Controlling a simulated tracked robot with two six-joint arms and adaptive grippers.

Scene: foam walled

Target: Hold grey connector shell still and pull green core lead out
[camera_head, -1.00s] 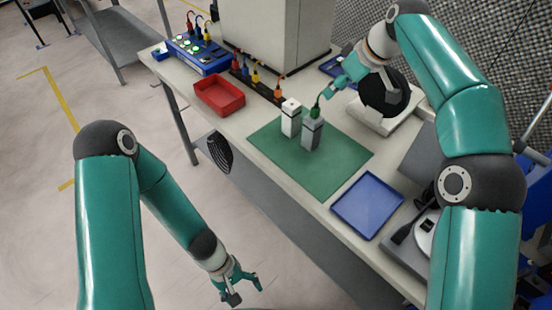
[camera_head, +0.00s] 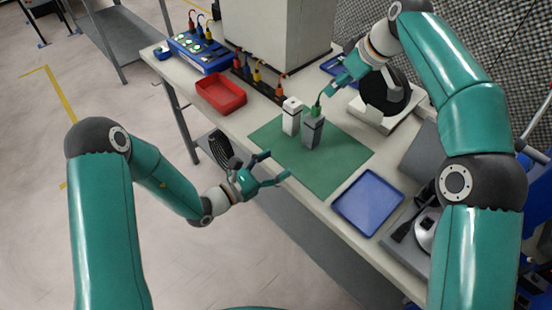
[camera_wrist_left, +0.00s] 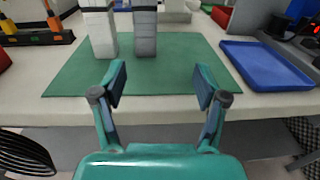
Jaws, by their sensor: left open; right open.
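The grey connector shell (camera_head: 313,133) stands upright on the green mat (camera_head: 335,176), with the green core lead (camera_head: 317,108) standing out of its top. In the left wrist view the shell (camera_wrist_left: 145,36) is ahead, its top cut off by the frame edge. A white connector shell (camera_head: 291,118) stands just left of it. My left gripper (camera_head: 278,168) is open and empty at the front edge of the bench, short of the shell; its fingers (camera_wrist_left: 160,85) show spread in the wrist view. My right gripper (camera_head: 328,87) is open, close beside and above the green lead.
A blue tray (camera_head: 368,203) lies right of the mat and a red bin (camera_head: 220,94) left of it. A rack of coloured leads (camera_head: 257,82) and a blue panel (camera_head: 203,54) stand behind. The front of the mat is clear.

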